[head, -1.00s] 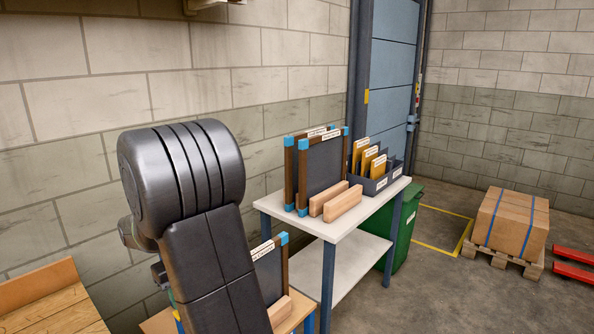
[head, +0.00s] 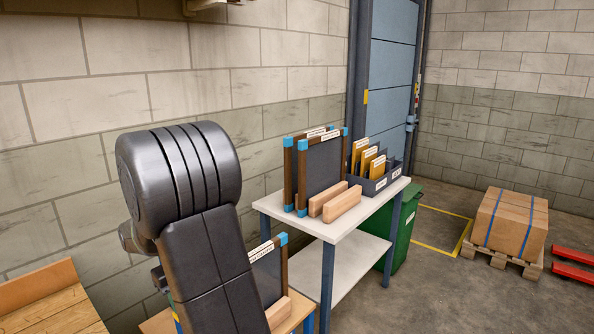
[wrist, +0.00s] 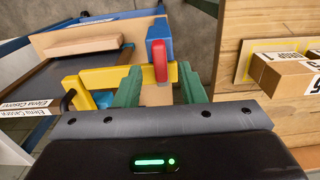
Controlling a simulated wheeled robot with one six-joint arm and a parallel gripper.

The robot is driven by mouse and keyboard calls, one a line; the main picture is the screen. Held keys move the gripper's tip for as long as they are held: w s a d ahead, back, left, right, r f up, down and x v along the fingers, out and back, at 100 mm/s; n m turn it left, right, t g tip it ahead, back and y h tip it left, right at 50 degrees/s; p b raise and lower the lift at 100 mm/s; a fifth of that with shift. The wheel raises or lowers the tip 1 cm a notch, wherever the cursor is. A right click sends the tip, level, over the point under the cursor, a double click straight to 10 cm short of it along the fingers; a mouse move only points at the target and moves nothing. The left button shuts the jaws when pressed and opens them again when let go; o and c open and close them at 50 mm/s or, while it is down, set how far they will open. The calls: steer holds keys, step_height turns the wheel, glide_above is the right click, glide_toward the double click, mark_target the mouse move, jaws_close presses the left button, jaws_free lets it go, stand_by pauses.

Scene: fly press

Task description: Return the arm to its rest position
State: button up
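My arm stands in the left half of the head view, with its large dark joint raised in front of the block wall. My gripper is hidden behind the arm there. In the wrist view my gripper (wrist: 160,86) shows two green fingers spread apart, with nothing held between them. Beyond the fingertips is a yellow bar (wrist: 105,77) with a red lever (wrist: 160,60) and a blue block (wrist: 159,28). I cannot tell how far these are from the fingers.
A white table (head: 338,230) holds framed dark panels (head: 325,165), wooden blocks (head: 342,201) and a file tray (head: 380,184). A lower wooden stand (head: 300,312) holds another panel. A wooden bench (head: 50,312) is at left. A boxed pallet (head: 505,258) stands right on open floor.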

step_height(320, 180, up, 11)
step_height(320, 180, down, 14)
steer(key=shift+s+d, duration=0.1)
steer(key=shift+r+n, duration=0.15)
steer(key=shift+n, duration=0.25)
steer(key=shift+r+n+p, duration=0.1)
steer(key=shift+n+p, duration=0.2)
steer(key=shift+n, duration=0.5)
steer(key=n, duration=0.5)
steer(key=shift+p, duration=0.3)
steer(key=shift+n, duration=0.3)
